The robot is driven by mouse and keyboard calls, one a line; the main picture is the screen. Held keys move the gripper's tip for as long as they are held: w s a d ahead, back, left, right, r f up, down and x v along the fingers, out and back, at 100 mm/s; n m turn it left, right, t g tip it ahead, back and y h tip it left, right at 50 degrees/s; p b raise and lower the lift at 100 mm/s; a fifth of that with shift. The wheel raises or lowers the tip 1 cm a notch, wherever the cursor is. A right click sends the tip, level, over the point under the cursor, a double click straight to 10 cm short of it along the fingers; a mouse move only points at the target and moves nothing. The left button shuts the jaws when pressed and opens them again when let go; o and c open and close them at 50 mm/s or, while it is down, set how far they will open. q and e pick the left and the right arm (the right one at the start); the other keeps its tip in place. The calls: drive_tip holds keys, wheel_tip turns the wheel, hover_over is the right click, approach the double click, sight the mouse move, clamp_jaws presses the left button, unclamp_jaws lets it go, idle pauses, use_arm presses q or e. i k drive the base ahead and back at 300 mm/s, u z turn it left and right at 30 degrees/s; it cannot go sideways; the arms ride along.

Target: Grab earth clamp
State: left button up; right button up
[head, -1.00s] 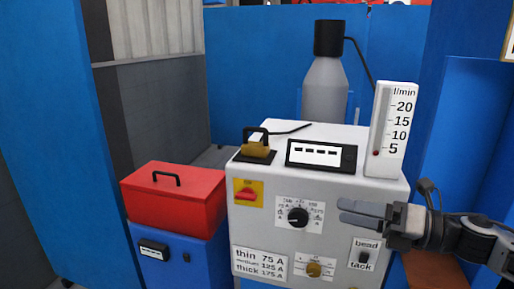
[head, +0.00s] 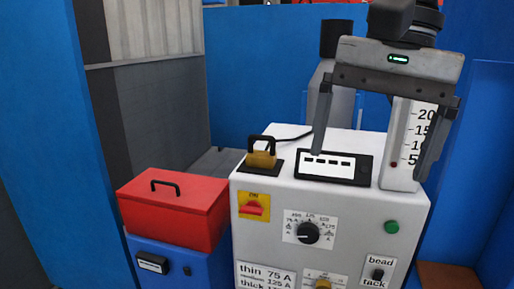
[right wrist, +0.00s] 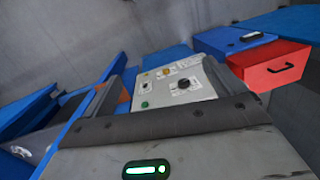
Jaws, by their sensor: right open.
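The earth clamp appears to be the brass-coloured piece with a black handle (head: 262,158), on a dark pad at the left of the grey welding machine's top (head: 300,195). My right gripper (head: 370,166) is open and empty in the head view. Its two fingers point down, over or in front of the right part of the machine's top, to the right of the clamp and apart from it. In the right wrist view the machine's front panel (right wrist: 181,88) shows beyond the gripper; I cannot make out the clamp there. My left gripper is not in view.
A black display box (head: 335,167) and an upright flow gauge (head: 398,150) stand on the machine's top near my right fingers. A grey bottle (head: 342,108) stands behind. A red toolbox (head: 172,207) sits on a blue box at the left. Blue panels stand on both sides.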

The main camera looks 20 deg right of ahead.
sight(258, 158)
drive_tip(key=i, duration=1.3)
